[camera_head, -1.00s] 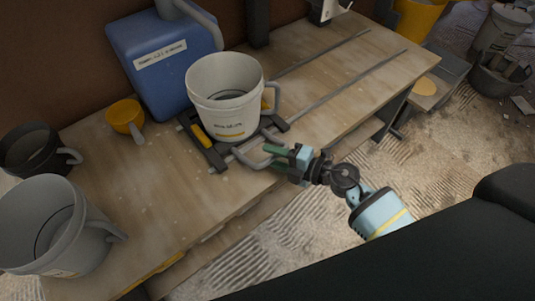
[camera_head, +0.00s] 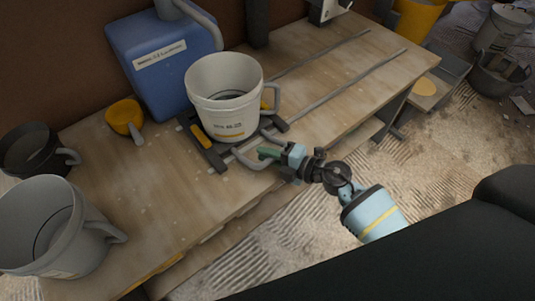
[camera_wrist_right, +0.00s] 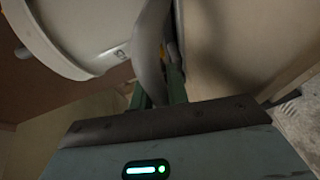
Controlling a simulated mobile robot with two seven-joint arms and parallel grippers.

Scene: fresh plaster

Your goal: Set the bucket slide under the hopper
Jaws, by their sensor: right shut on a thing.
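The bucket slide (camera_head: 215,157) is a dark frame with yellow clips, at the left end of two rails on the bench. A white bucket (camera_head: 228,104) stands upright on it; its wall also shows in the wrist view (camera_wrist_right: 85,30). A grey handle loop (camera_head: 243,160) sticks out at the slide's front. My right gripper (camera_head: 268,154) is shut on this handle, its green fingers on either side of the grey bar (camera_wrist_right: 150,45) in the wrist view. No hopper shows clearly; a pale fixture (camera_head: 325,10) at the rails' far end is cut off by the top edge. My left gripper is out of view.
The rails (camera_head: 345,78) run clear towards the upper right. A blue canister (camera_head: 165,75) stands behind the bucket. A yellow scoop (camera_head: 124,117), a dark bucket (camera_head: 32,150) and a grey bucket (camera_head: 45,225) stand to the left.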

